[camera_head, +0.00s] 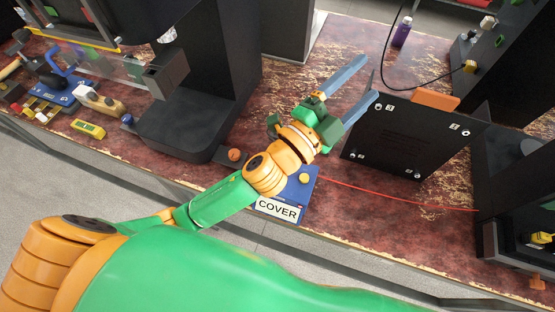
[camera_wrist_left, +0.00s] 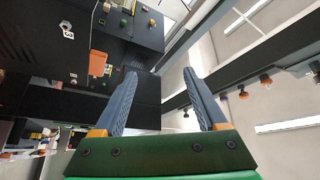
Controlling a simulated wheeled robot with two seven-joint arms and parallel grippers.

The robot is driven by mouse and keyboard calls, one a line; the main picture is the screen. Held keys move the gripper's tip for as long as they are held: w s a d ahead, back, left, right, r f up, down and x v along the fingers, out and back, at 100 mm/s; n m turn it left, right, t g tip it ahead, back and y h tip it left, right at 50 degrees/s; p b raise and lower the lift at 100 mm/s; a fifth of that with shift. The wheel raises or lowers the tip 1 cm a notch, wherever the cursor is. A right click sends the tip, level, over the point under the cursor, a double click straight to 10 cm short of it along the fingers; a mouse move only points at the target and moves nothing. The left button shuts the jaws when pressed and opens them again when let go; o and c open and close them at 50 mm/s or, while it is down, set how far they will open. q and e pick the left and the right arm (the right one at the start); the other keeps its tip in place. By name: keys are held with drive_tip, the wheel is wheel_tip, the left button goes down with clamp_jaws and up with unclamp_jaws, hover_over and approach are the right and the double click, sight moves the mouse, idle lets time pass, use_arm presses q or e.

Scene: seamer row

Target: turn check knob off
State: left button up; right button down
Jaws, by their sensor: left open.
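No knob carries a readable "check" label, so I cannot tell which is the check knob. A dark box at the upper right of the head view has small knobs, among them a yellow knob (camera_head: 469,66) and a green knob (camera_head: 499,41). The left wrist view shows a dark panel with a green knob (camera_wrist_left: 122,23) and a yellow knob (camera_wrist_left: 152,22) at the top. My left gripper (camera_head: 367,80) is open, its blue fingers apart and empty above the bench. It also shows in the left wrist view (camera_wrist_left: 159,74), touching no knob. My right gripper is not visible.
A blue COVER box (camera_head: 298,197) sits under my left wrist. A black cable (camera_head: 385,62) hangs behind. A purple bottle (camera_head: 402,32) stands at the back.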

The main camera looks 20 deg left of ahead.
use_arm(q)
drive_tip(key=s+d+r+m+g+h, duration=0.4)
drive_tip(key=s+d+m+g+h, duration=0.35)
drive_tip(key=m, duration=0.55)
drive_tip(key=s+d+f+m+g+h, duration=0.2)
drive_tip(key=s+d+f+m+g, duration=0.25)
drive_tip(key=m+g, duration=0.65)
wheel_tip(320, 180, down, 10)
drive_tip(key=s+a+m+g+y, duration=0.2)
drive_tip(key=m+y, duration=0.5)
drive_tip(key=m, duration=0.1)
drive_tip(key=w+a+f+y, duration=0.2)
drive_tip(key=w+a+y, duration=0.1)
drive_tip(key=a, duration=0.4)
drive_tip(key=w+a+f+m+t+y, duration=0.1)
drive_tip(key=w+a+f+y, duration=0.2)
drive_tip(key=a+y, duration=0.2)
drive_tip(key=w+a+f+m+t+y, duration=0.1)
drive_tip(key=w+a+f+y, duration=0.2)
drive_tip(key=a, duration=0.8)
drive_tip(key=shift+w+f+y, duration=0.15)
drive_tip(key=shift+w+y, duration=0.25)
drive_tip(key=shift+y, duration=0.45)
wheel_tip(320, 180, down, 7)
drive_tip(key=shift+r+p, duration=0.1)
drive_tip(key=shift+p, duration=0.7)
drive_tip(key=shift+s, duration=0.1)
clamp_jaws()
